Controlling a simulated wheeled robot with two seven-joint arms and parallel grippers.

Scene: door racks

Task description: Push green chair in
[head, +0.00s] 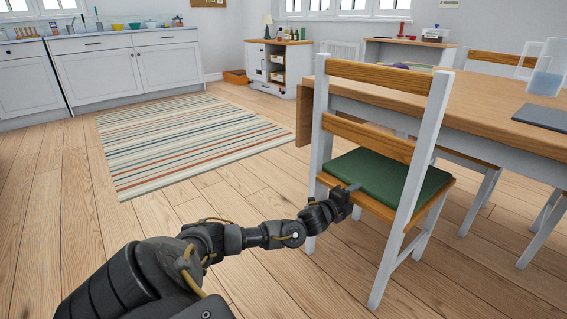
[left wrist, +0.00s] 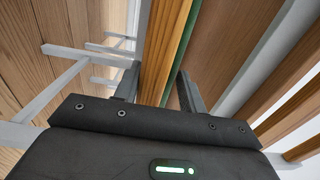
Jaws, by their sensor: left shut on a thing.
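The green chair (head: 390,178) has a white frame, wooden back slats and a green seat pad. It stands at the near side of the wooden table (head: 480,104), its back toward me. My left gripper (head: 350,194) is at the rear edge of the seat, between the back posts. In the left wrist view the fingers (left wrist: 158,86) lie on either side of the wooden seat edge (left wrist: 158,60), with the green pad (left wrist: 183,45) beside it. The gripper is shut on this seat edge. My right gripper is not in view.
A second chair (head: 490,62) stands at the table's far side. A glass jug (head: 547,75) and a dark flat item (head: 541,117) are on the table. A striped rug (head: 185,142) and open wooden floor lie to the left, with white cabinets (head: 125,68) behind.

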